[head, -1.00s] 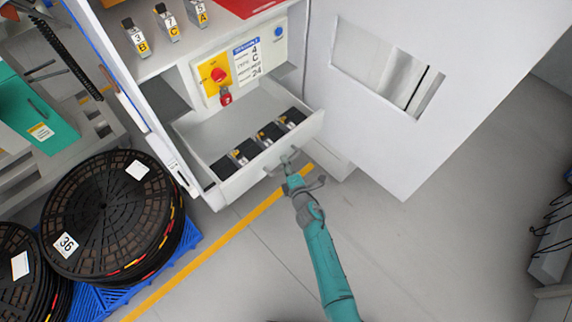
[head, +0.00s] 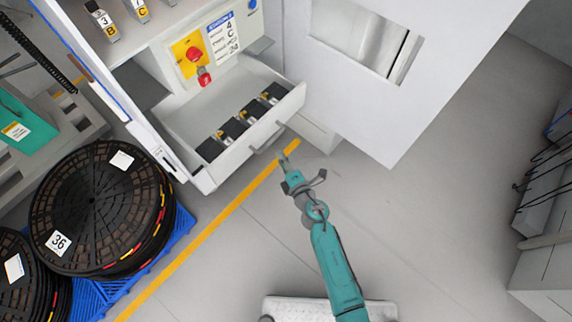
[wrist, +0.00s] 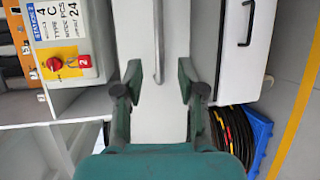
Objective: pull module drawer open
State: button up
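The module drawer (head: 245,146) of the white cabinet stands pulled out, with several dark modules (head: 233,128) in a row inside. Its grey bar handle (head: 267,138) is on the front face. My gripper (head: 285,159) is just in front of the handle, apart from it. In the wrist view my gripper (wrist: 160,84) is open, its two fingers spread with nothing between them. The handle (wrist: 158,45) shows there as a bar beyond the fingertips, against the white drawer front (wrist: 172,118).
A control panel (head: 208,45) with a red knob sits above the drawer. A white door panel (head: 390,110) stands out at right. Black reels (head: 100,205) lie on a blue pallet (head: 172,238) at left. The floor (head: 430,225) right of my arm is clear.

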jog(key=shift+v, duration=1.25)
jog(key=s+d+r+m+t+h, duration=0.1)
jog(key=s+d+r+m+h, duration=0.15)
jog(key=s+d+m, duration=0.65)
jog(key=s+d+r+m+h, duration=0.1)
jog(key=s+d+r+m, duration=0.2)
jog(key=s, duration=0.9)
jog(key=s+d+r+m+h, duration=0.2)
jog(key=s+d+r+m, duration=0.2)
jog(key=s+r, duration=0.5)
jog(key=s+d+r+m+h, duration=0.2)
jog(key=s+d+r+m, duration=0.3)
jog(key=s+r+m, duration=0.3)
jog(key=shift+s+r+m, duration=0.4)
jog(key=shift+s+r, duration=0.15)
dwell(2.4)
